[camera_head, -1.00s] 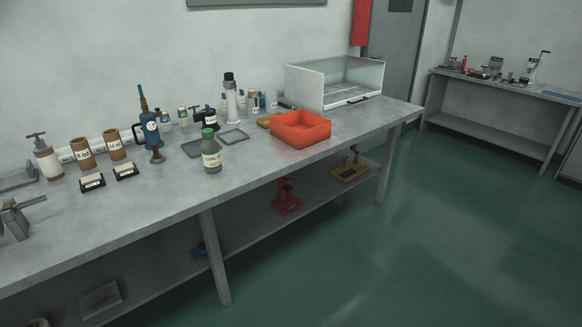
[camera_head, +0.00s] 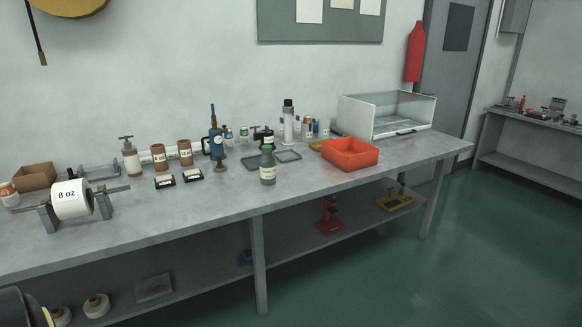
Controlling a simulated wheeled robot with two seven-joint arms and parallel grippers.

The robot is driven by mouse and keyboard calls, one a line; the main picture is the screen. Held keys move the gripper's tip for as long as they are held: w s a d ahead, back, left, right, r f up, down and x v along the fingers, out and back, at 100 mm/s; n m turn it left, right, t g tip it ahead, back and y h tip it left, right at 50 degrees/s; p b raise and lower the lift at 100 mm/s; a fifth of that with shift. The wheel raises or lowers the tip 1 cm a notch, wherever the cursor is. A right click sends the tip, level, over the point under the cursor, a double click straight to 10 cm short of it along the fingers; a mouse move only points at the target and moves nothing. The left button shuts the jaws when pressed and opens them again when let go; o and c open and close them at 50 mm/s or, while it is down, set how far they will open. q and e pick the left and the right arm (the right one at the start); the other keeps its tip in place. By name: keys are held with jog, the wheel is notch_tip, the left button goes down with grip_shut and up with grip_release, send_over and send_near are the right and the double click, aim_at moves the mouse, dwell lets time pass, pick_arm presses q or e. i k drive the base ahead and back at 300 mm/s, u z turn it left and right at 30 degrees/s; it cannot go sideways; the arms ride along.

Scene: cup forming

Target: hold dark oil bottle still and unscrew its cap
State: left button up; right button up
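A dark green bottle (camera_head: 268,170) with a pale label and a green cap (camera_head: 267,149) stands upright near the front edge of the long grey bench, around its middle. The label is too small to read. The cap sits on the bottle. Nothing touches the bottle.
The grey bench (camera_head: 225,200) runs along the wall. An orange bin (camera_head: 350,153) stands right of the bottle, a clear-sided case (camera_head: 388,116) behind it. A blue tool (camera_head: 217,140) and black-based blocks (camera_head: 192,176) stand left. A white 8 oz roll (camera_head: 72,198) sits further left.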

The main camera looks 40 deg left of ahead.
aim_at(267, 164)
jog(key=i, duration=2)
jog(key=u, duration=1.3)
jog(key=i, duration=1)
jog(key=u, duration=1.15)
